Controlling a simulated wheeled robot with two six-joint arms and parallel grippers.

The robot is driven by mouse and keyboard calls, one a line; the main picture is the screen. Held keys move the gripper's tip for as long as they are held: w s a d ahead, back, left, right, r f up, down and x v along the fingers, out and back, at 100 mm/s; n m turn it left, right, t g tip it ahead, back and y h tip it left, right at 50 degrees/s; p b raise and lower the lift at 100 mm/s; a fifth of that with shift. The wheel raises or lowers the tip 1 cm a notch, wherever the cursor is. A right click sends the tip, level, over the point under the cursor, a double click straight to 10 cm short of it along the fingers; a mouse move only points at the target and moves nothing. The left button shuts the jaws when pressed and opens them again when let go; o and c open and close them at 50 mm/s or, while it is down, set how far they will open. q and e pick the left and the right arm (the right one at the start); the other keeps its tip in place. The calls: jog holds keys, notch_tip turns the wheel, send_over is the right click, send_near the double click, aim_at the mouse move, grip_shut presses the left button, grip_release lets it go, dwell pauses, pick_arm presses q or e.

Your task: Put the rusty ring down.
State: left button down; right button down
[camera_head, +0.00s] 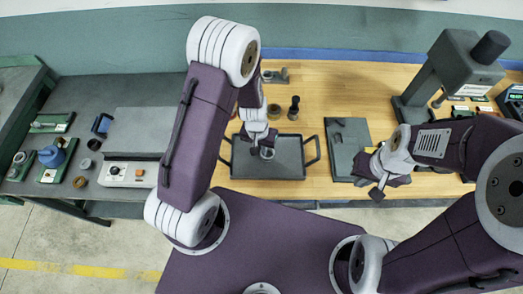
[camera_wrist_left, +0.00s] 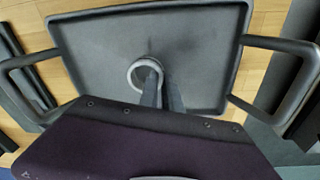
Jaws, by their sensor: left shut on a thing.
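The ring (camera_head: 267,153) is at the middle of the dark tray (camera_head: 238,166), between the tips of my left gripper (camera_head: 262,143). In the left wrist view the ring (camera_wrist_left: 145,74) looks grey and round, with little rust to see. The left gripper's fingers (camera_wrist_left: 160,92) are shut on its near side. The tray floor (camera_wrist_left: 100,45) lies directly beneath. Whether the ring touches it or is just above, I cannot tell. My right gripper (camera_head: 381,184) is over the front of the bench, right of the tray; its jaw opening is unclear.
The tray has a handle (camera_head: 315,150) on each side. Behind it stand a brown ring (camera_head: 275,111) and a dark cylinder (camera_head: 294,108). A dark plate fixture (camera_head: 347,145) is to the right, and a press (camera_head: 460,70) stands at the back right. A grinder control box (camera_head: 128,173) is left.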

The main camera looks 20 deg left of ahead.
pick_arm(q)
jog(key=shift+w+f, duration=0.1)
jog(key=shift+f, duration=0.35)
pick_arm(e)
jog(key=shift+f, duration=0.25)
pick_arm(q)
jog(key=shift+f, duration=0.15)
jog(key=c, duration=1.5)
grip_release()
jog(key=shift+c, duration=0.2)
pick_arm(e)
jog(key=shift+f, duration=0.15)
